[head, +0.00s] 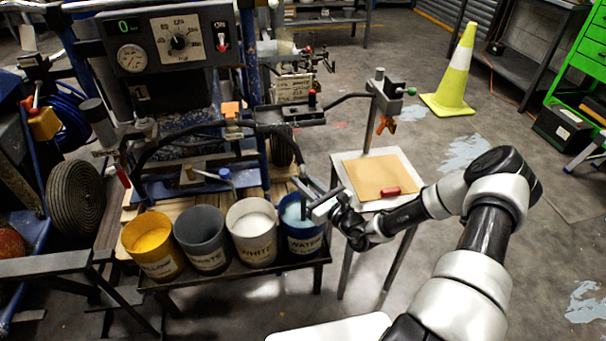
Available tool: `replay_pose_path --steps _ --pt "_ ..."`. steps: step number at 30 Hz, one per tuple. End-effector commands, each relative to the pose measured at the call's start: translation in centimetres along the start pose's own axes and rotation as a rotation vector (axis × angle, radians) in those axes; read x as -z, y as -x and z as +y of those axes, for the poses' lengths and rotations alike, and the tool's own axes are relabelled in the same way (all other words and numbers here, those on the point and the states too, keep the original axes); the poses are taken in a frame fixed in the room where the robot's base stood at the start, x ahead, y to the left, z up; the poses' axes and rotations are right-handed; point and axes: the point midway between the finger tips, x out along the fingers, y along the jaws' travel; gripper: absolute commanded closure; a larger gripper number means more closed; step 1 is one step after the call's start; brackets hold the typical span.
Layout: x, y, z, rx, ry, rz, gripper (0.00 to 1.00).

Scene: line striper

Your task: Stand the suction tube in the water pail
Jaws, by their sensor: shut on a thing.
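The blue pail labelled WATER (304,243) stands at the right end of a row of pails, with pale blue liquid in it. My gripper (318,207) is over this pail's right rim, shut on the suction tube (303,207). The tube is dark and thin and looks roughly upright over the pail's mouth. A black hose (220,126) arches from the machine toward it. I cannot tell whether the tube's lower end is inside the pail or just above the liquid.
Left of the water pail stand the WHITE pail (253,240), the grey waste pail (202,246) and a yellow paint pail (153,252), on a dark tray (240,275). A small table (345,180) with a tan board (370,172) and red object (391,191) is to the right. The machine's gauge panel (168,40) rises behind.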

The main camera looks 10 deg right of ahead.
Motion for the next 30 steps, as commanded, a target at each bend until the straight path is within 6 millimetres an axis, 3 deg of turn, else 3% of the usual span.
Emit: replay_pose_path --steps 18,30 --pt "6.8 -0.1 0.0 0.001 0.000 -0.002 1.00" --pt "8.4 -0.1 0.0 0.000 0.000 -0.003 1.00"
